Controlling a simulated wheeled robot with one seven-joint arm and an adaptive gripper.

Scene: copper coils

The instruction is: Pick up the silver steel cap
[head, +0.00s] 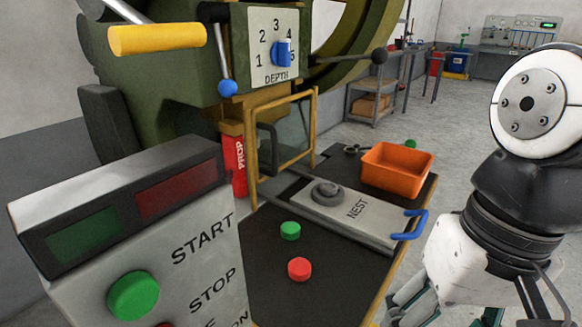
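I cannot make out a thing that is surely the silver steel cap. A grey round piece (327,191) sits in the plate marked NEST (375,220); whether it is a cap or part of the nest is unclear. A small dull metallic piece (352,149) lies at the table's far edge, too small to identify. A green cap (290,230) and a red cap (299,269) lie on the dark table. My gripper (412,300) is at the bottom right, beside the table's right edge and apart from these pieces. The bottom edge cuts it off, so its opening is hidden.
An orange bin (398,168) stands at the table's far right. A blue handle (411,225) sticks out from the nest plate. A yellow-framed guard (282,150) stands behind the nest. A START/STOP control box (140,240) blocks the left front. Dark table around the caps is bare.

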